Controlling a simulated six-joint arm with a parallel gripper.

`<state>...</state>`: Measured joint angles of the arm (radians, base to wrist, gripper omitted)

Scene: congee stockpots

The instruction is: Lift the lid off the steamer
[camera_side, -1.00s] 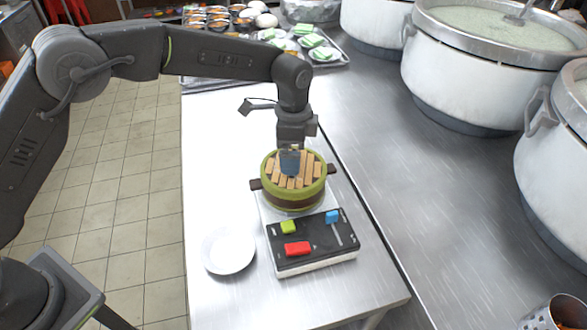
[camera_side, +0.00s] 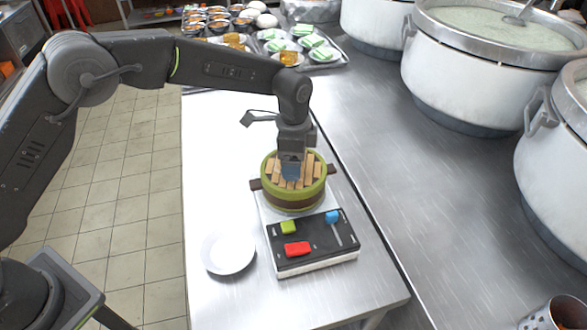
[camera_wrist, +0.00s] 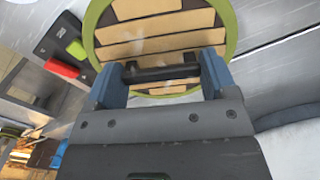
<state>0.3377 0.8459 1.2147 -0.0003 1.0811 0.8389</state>
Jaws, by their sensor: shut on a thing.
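The steamer (camera_side: 293,202) is a round green and brown pot with dark side handles, standing on a black and white control unit (camera_side: 312,245). Its lid (camera_side: 311,168) has a green rim and tan wooden slats, and seems to sit on the steamer. In the wrist view the lid (camera_wrist: 160,22) fills the upper middle, with a dark bar handle (camera_wrist: 160,74) across it. My gripper (camera_side: 290,172) is above the lid's middle. In the wrist view its blue fingers (camera_wrist: 163,80) are at the two ends of the bar handle, shut on it.
A white plate (camera_side: 229,252) lies on the metal table (camera_side: 215,150), left of the control unit. The unit has green, red and blue controls. Large white stockpots (camera_side: 455,85) stand at the right. Trays with bowls and green items (camera_side: 312,42) are at the back.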

